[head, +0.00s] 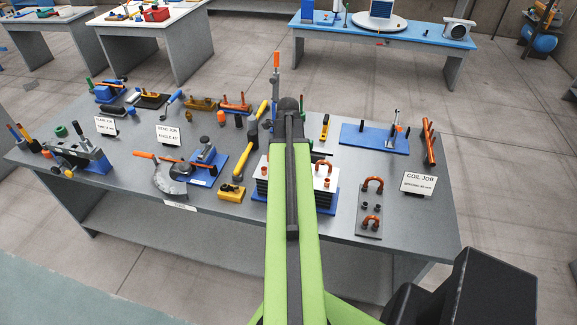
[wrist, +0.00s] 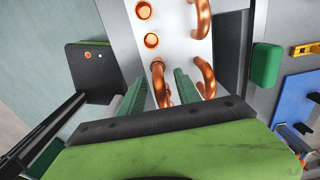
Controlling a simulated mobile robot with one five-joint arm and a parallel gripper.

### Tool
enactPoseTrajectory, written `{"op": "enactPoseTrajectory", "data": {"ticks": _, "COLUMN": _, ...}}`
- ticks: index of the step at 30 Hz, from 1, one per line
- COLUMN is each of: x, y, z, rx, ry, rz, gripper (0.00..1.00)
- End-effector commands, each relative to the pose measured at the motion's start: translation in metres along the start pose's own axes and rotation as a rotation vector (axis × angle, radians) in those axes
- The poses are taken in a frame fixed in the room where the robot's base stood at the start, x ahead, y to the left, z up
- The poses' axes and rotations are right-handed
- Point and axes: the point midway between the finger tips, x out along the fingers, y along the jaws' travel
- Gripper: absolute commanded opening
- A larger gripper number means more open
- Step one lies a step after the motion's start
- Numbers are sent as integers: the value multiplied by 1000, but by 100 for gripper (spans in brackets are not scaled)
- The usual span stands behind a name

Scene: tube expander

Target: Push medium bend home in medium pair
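In the wrist view, my gripper (wrist: 160,78) has its two green fingers apart over the white-topped block (wrist: 180,48). A copper bend (wrist: 158,70) lies between the fingers, with a small gap visible at its sides. How deep it sits is hard to tell. Two more copper bends, an upper one (wrist: 200,18) and a lower one (wrist: 205,76), stand to the right. Two open copper tube ends, at the top (wrist: 143,10) and below (wrist: 151,40), show bare. In the head view, the white-topped block (head: 262,183) is partly covered by my arm, which hides the gripper.
A grey board (head: 369,206) with two loose copper bends, one far (head: 373,184) and one near (head: 371,221), lies right of the block. Tools crowd the left.

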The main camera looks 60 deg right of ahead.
Motion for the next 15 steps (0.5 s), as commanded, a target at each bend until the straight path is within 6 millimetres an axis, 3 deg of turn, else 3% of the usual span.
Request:
{"op": "enactPoseTrajectory", "data": {"ticks": 8, "x": -17, "y": 0, "z": 0, "rx": 0, "ry": 0, "rz": 0, "gripper": 39}}
{"op": "enactPoseTrajectory", "data": {"ticks": 15, "x": -66, "y": 0, "z": 0, "rx": 0, "ry": 0, "rz": 0, "gripper": 39}}
